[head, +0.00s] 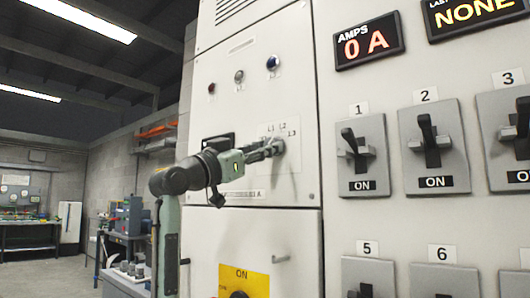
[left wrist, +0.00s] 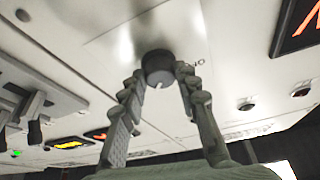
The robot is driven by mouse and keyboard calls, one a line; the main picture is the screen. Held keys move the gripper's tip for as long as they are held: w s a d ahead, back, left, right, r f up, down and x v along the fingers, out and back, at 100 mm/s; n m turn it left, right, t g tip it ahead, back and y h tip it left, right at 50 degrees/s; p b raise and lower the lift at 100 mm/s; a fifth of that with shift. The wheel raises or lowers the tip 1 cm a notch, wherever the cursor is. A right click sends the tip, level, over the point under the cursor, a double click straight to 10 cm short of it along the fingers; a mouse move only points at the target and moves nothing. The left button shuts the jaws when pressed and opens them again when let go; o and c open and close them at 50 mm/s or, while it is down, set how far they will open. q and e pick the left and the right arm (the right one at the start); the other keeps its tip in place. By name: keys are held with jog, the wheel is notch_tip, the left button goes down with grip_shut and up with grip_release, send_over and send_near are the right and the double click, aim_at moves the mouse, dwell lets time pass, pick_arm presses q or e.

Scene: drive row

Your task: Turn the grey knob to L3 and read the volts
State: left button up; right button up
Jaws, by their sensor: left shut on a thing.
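The grey knob (head: 278,146) is on the white cabinet door, with the labels L1, L2 and L3 (head: 292,133) around its upper side. My left gripper (head: 268,150) reaches it from the left, shut on it. In the left wrist view the round dark knob (left wrist: 158,66) sits between the two fingertips of my left gripper (left wrist: 160,76). A small white mark shows on its rim; I cannot tell which label it points to. A dark-framed meter (head: 218,142) left of the knob is mostly hidden behind my arm, and no reading is legible. My right gripper is not in view.
Indicator lamps (head: 239,76) sit above the knob. A yellow ON plate with a dark rotary handle (head: 243,282) is below. Numbered breaker switches (head: 361,150) stand to the right under an amps display (head: 369,47) reading 0 A. Workbenches stand far left.

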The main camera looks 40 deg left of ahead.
pick_arm(q)
jog(key=m+g+h, duration=0.1)
jog(key=m+h, duration=0.1)
jog(key=m, duration=0.2)
jog(key=shift+a+m, duration=0.15)
jog(key=shift+m, duration=0.25)
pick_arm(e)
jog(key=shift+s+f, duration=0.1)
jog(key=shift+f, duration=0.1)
pick_arm(q)
jog(key=shift+h, duration=0.4)
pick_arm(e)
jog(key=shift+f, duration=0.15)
pick_arm(q)
jog(key=shift+m, duration=0.3)
jog(key=o, duration=1.2)
jog(key=shift+c, duration=0.2)
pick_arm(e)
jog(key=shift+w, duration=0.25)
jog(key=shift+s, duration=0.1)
pick_arm(q)
jog(key=v, duration=1.2)
jog(key=shift+r, duration=0.2)
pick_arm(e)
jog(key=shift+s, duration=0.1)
